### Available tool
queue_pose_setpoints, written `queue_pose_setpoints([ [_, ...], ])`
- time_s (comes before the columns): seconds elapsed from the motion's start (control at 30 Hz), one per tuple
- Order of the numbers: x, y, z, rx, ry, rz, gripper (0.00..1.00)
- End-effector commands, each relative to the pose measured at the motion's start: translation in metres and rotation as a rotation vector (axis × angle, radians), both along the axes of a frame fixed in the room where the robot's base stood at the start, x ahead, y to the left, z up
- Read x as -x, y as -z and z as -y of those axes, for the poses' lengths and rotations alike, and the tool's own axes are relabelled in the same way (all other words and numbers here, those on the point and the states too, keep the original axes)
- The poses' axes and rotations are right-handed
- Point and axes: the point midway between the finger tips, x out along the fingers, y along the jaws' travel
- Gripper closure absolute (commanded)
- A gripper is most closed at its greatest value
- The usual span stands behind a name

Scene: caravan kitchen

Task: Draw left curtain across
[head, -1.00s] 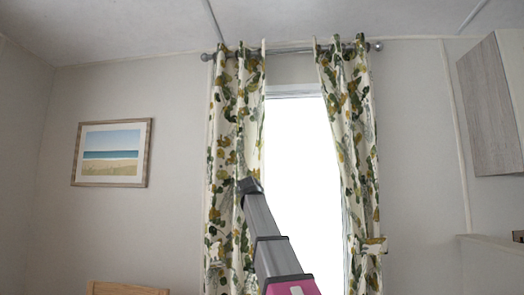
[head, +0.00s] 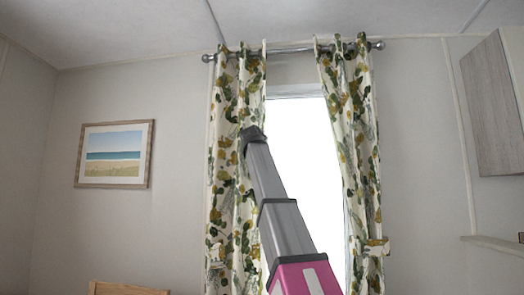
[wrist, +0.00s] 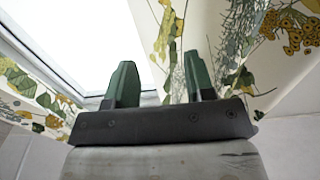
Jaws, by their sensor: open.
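The left curtain (head: 222,150), cream with green and mustard leaves, hangs gathered at the left side of the bright window (head: 300,150). The right curtain (head: 350,140) hangs gathered at the other side. In the head view my arm rises in front of the left curtain's inner edge, and its upper end hides my gripper. In the wrist view my gripper (wrist: 160,78) is open, with two green fingers. Patterned curtain fabric (wrist: 235,45) lies beyond and beside the right finger. Its edge shows in the gap between the fingers; I cannot tell whether they touch it.
A grey curtain rod (head: 292,50) runs above the window, carrying both curtains. A tieback (head: 376,247) shows on the right curtain. A framed beach picture (head: 114,154) hangs on the left wall. A wall cupboard (head: 492,110) is at the right. A wooden chair back (head: 125,289) shows low at left.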

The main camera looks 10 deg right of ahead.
Motion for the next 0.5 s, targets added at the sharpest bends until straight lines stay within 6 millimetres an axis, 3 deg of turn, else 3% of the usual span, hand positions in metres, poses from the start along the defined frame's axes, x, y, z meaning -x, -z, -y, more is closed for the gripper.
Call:
queue_pose_setpoints([
  [0.3,-0.056,-0.001,0.018,0.0,0.002,-0.002,0.51],
  [0.5,-0.076,-0.001,0.024,0.0,0.001,-0.001,0.51],
])
